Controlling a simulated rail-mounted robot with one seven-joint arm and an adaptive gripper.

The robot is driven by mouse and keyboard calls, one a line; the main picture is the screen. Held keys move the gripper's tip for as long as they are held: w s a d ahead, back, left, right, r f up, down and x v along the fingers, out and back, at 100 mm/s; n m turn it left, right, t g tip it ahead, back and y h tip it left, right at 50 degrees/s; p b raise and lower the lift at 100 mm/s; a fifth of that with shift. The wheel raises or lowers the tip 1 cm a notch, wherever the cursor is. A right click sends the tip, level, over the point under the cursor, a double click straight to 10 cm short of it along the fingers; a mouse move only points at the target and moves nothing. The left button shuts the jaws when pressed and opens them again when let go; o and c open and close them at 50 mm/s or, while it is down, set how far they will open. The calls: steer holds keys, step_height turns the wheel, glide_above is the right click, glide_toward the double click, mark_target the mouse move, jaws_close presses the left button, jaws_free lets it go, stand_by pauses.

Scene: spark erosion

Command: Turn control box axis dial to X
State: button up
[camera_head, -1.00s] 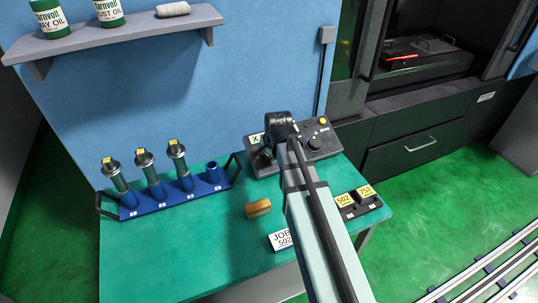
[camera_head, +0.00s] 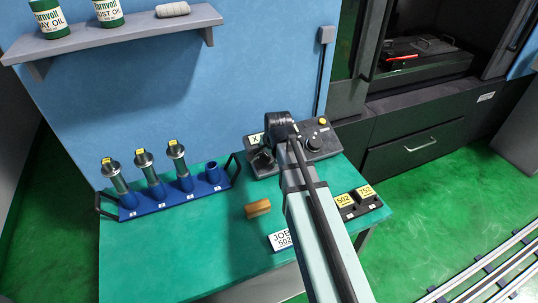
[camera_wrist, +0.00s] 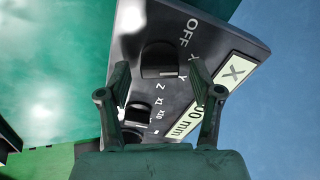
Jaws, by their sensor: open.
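The dark control box (camera_head: 321,145) stands at the back right of the green bench, partly hidden by my arm. In the wrist view the control box (camera_wrist: 222,28) shows a black axis dial (camera_wrist: 160,60) with OFF, X, Y and Z printed around it. A small light mark shows on the dial's lower edge; I cannot tell exactly which letter it faces. A label plate (camera_wrist: 236,70) reads X. My gripper (camera_wrist: 159,78) is open, with one finger on each side of the axis dial; contact cannot be told.
A second black dial (camera_wrist: 138,113) lies near the left finger. On the bench are a blue rack (camera_head: 180,194) with several metal holders, a tan block (camera_head: 258,208), a JOB card (camera_head: 280,240) and yellow-labelled blocks (camera_head: 345,200). A blue wall rises close behind the control box.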

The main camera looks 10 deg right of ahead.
steer(key=shift+r, duration=0.15)
steer(key=v, duration=1.1)
steer(key=shift+s+r, duration=0.2)
steer(key=shift+r, duration=0.15)
